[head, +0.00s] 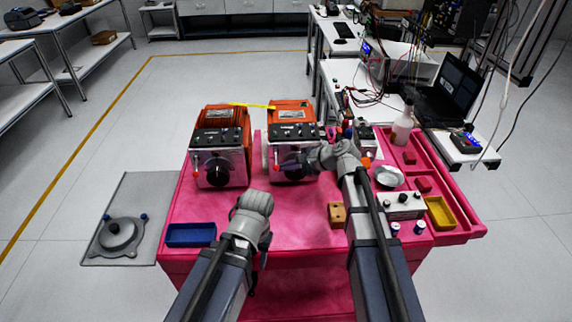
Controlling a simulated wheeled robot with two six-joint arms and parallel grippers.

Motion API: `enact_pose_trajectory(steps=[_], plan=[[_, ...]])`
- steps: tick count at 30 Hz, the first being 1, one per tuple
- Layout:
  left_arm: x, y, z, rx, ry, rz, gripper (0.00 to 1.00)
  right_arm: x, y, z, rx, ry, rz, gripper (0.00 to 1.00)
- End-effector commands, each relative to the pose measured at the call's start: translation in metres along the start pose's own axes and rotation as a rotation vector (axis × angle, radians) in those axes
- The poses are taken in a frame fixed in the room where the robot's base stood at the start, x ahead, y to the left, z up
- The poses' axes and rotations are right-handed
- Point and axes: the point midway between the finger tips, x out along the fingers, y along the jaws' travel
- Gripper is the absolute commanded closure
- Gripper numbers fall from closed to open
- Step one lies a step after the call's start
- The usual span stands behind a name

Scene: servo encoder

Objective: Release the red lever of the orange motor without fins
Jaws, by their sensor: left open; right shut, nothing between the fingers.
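Two orange motors with silver front boxes stand side by side at the back of the pink table. The left motor (222,118) looks ribbed with fins. The right motor (291,112) looks smooth on top, without fins. A small red lever (277,160) shows at the left of its front face; its exact position is too small to tell. My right gripper (314,160) is shut and empty, in front of the right part of this motor's face, hiding some of it; contact cannot be told. My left gripper (265,238) is open and empty over the table, nearer and lower.
A blue tray (190,235) lies at the table's left front. A wooden block (337,214), a white box (400,206), a yellow tray (440,213) and a spray bottle (403,126) are on the right. The table's left middle is clear.

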Motion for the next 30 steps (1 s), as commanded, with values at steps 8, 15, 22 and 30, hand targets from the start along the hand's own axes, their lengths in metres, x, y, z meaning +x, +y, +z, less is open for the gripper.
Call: enact_pose_trajectory(steps=[8, 15, 22, 30], plan=[[-0.031, -0.003, 0.002, 0.000, 0.000, 0.000, 0.50, -0.009, -0.010, 0.009, 0.122, -0.002, 0.132, 1.00], [-0.048, -0.005, 0.003, 0.000, 0.000, 0.000, 0.50, -0.013, -0.014, 0.013, 0.236, -0.002, 0.254, 1.00], [-0.060, -0.006, 0.004, 0.000, 0.000, 0.000, 0.50, -0.016, -0.018, 0.016, 0.332, -0.002, 0.355, 1.00], [-0.068, -0.006, 0.004, 0.000, 0.000, 0.000, 0.50, -0.019, -0.022, 0.019, 0.419, -0.001, 0.449, 1.00]])
